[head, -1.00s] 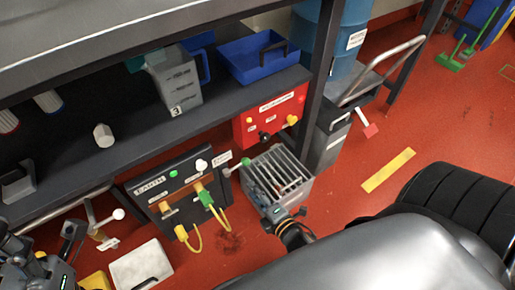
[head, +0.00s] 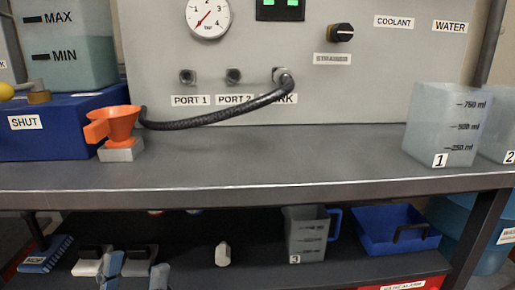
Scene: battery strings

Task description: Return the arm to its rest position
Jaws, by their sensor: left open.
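My left gripper (head: 135,272) shows at the bottom left edge of the head view. Only its two blue-grey fingertips are in view, set apart, with nothing seen between them. They show in front of the dark lower shelf (head: 190,252) and overlap pale blocks with black tops there. The rest of the left arm is below the frame. My right gripper is not in view.
A grey bench (head: 270,165) runs across. On it are an orange funnel (head: 122,124), a blue case (head: 40,140) and measuring jug 1 (head: 440,125). A black hose (head: 215,117) hangs from the panel. Jug 3 (head: 306,232) and a blue tray (head: 385,240) stand below.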

